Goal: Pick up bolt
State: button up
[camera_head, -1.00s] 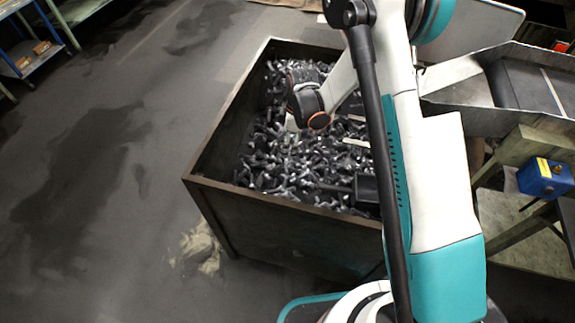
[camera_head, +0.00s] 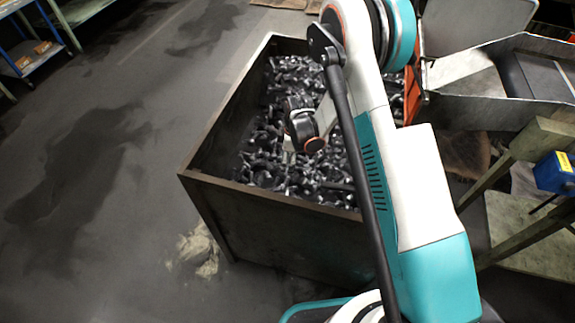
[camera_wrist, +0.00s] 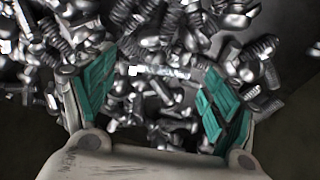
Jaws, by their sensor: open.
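Many loose dark metal bolts (camera_head: 268,155) fill a brown metal bin, lying in a jumbled heap. In the wrist view, bolts (camera_wrist: 165,72) lie ahead of and between the green-padded fingers, at many angles. My gripper (camera_wrist: 155,95) is open with nothing held between its fingers. I cannot tell whether a finger touches any bolt. In the head view, my wrist reaches down into the bin; the fingers themselves are hidden there by my arm.
The bin (camera_head: 272,198) has high walls around the heap. A metal chute (camera_head: 500,75) and a frame with a blue box (camera_head: 555,173) stand at the right. The floor (camera_head: 90,190) at the left is clear.

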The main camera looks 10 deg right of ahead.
jog(key=shift+f, duration=0.1)
jog(key=shift+c, duration=0.6)
jog(key=c, duration=1.2)
jog(key=shift+o, duration=0.2)
